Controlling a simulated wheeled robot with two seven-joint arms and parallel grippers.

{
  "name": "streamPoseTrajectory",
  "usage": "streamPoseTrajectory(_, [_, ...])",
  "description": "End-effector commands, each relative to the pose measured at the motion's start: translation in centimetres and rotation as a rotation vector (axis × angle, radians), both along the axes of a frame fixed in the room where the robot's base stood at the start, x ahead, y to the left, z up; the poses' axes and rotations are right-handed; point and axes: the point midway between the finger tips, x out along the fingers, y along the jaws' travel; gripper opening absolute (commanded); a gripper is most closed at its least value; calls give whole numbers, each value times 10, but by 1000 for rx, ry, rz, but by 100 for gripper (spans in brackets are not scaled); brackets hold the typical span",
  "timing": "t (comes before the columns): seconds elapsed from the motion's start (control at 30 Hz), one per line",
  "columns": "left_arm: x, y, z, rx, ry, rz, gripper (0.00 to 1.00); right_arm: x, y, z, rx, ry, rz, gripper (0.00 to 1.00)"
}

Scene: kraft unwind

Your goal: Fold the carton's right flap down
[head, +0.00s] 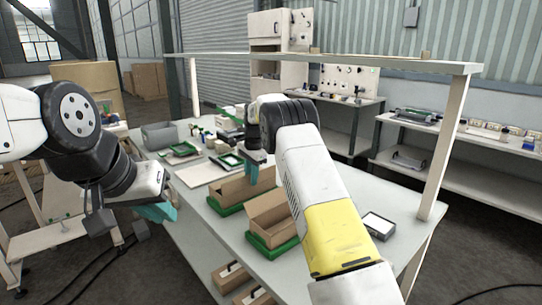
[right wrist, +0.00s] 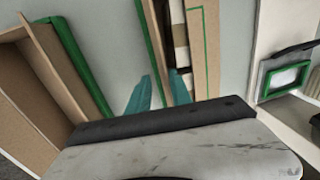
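Two open-topped brown cartons stand on green trays on the table. The far carton (head: 235,188) and the near carton (head: 268,222) have raised cardboard sides. Which flap is the task's one I cannot tell. My right gripper (head: 254,168) is over the far carton's right end, its teal fingers pointing down. In the right wrist view its fingers (right wrist: 161,92) are apart, close to a brown carton wall (right wrist: 155,45); contact cannot be told. Another carton (right wrist: 50,85) is at the left there. My left gripper (head: 155,212) hangs left of the table, away from the cartons; its opening is unclear.
A white-screened device (head: 378,226) lies at the table's right. A white board (head: 199,174), green-framed items and a grey bin (head: 159,136) occupy the far left. A shelf post (head: 440,150) rises at the right edge. Small boxes (head: 230,275) sit below the tabletop.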

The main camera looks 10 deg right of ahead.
Motion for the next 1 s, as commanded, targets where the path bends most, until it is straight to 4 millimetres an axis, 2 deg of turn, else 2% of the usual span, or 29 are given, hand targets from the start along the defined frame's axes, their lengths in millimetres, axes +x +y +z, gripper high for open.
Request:
streamPoseTrajectory(0.7, [0,0,0,0,0,0,13,-19,-15,-10,256,-378,-6,25])
streamPoseTrajectory(1.0, [0,0,0,0,0,0,13,-46,-31,42,256,-388,1,25])
